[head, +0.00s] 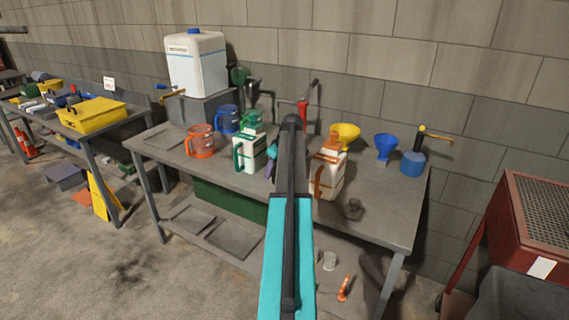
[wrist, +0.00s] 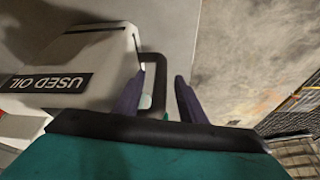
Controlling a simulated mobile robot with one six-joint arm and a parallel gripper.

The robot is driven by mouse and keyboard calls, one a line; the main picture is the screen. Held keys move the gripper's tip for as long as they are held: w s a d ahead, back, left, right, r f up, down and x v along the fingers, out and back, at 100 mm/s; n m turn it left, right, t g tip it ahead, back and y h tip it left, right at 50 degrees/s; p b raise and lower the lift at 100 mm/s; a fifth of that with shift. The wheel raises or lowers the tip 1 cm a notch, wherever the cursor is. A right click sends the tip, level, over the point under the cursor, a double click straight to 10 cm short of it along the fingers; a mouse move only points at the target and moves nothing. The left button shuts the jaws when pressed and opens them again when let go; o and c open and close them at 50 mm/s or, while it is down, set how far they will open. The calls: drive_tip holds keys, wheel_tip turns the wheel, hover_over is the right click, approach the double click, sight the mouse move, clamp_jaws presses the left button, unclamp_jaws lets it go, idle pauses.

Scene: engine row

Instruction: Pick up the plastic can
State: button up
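In the wrist view a pale plastic can (wrist: 88,42) with a black "USED OIL" label fills the left side. Its dark grey-green loop handle (wrist: 152,59) reaches in between the two purple fingers of my gripper (wrist: 160,90). The fingers are apart, with a gap beside the handle. In the head view my gripper (head: 271,166) shows partly past my arm, low over the workbench. White jugs stand on both sides of it, one with a green handle (head: 251,152) and one with an orange-brown handle (head: 330,172). My arm hides what is between them.
The grey workbench (head: 385,215) also holds a white tank (head: 197,62), orange (head: 200,139) and blue (head: 228,118) pitchers, yellow (head: 344,134) and blue (head: 386,145) funnels and a blue pump can (head: 412,163). A red cabinet (head: 535,215) stands at right.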

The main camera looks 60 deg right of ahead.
idle(0.4)
clamp_jaws()
drive_tip(key=shift+r, duration=0.1)
idle(1.2)
